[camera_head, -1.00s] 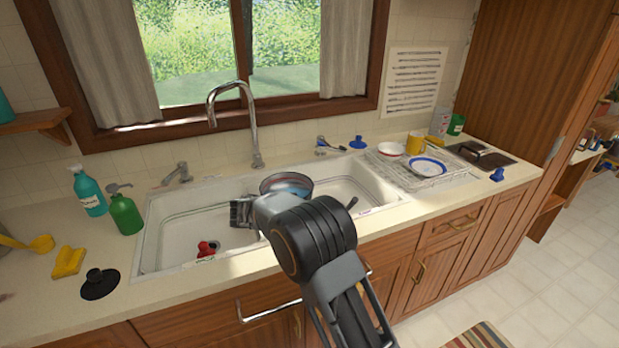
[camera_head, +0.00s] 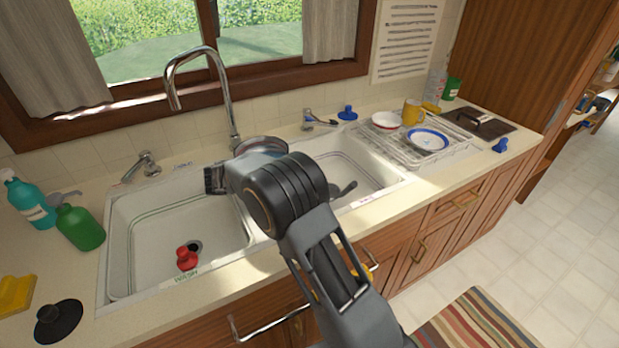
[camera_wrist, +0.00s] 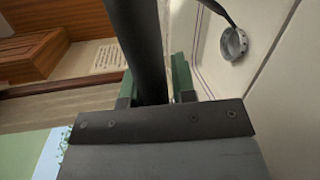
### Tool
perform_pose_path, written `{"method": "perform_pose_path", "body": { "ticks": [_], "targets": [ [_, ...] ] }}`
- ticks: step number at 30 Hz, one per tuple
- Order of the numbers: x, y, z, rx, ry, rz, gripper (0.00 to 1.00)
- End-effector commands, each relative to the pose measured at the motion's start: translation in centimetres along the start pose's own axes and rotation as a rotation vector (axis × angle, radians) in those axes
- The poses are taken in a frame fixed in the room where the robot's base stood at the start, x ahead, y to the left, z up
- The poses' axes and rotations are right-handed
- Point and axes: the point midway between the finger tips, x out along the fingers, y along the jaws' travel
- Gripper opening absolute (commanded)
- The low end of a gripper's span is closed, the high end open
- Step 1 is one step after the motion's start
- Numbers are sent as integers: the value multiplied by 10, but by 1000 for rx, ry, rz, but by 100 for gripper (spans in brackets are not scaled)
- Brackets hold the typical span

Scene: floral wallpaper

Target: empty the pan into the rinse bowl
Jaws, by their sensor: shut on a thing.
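My gripper (camera_wrist: 154,88) is shut on a dark handle (camera_wrist: 138,35), which runs up out of the wrist view between its green finger pads. In the head view the pan (camera_head: 262,145) shows only as a rounded rim above my wrist, over the sink near the divider; its contents are hidden. The sink has two basins. The left basin (camera_head: 155,225) has a green label that seems to read WASH. The right basin (camera_head: 365,165), likely the rinse bowl, has a red label too small to read. A dark ladle-like utensil (camera_head: 345,190) lies in it and also shows in the wrist view (camera_wrist: 234,43).
A red plug (camera_head: 187,257) sits by the left drain. The tall faucet (camera_head: 232,110) stands behind the sink. A dish rack (camera_head: 410,150) with crockery stands right of the sink.

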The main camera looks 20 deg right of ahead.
Motion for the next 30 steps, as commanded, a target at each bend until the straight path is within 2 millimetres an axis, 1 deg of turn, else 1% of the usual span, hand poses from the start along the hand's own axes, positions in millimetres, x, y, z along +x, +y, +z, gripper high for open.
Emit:
{"method": "perform_pose_path", "body": {
  "ticks": [3, 20, 24, 27, 30],
  "targets": [
    [2, -9, -2, 7, 0, 1, 0],
    [9, -47, -9, 7, 0, 1, 0],
    [8, -44, -8, 9, 0, 1, 0],
    [9, -50, -9, 8, 0, 1, 0],
    [18, -43, -4, 47, 19, -83, 0]
  ]
}}
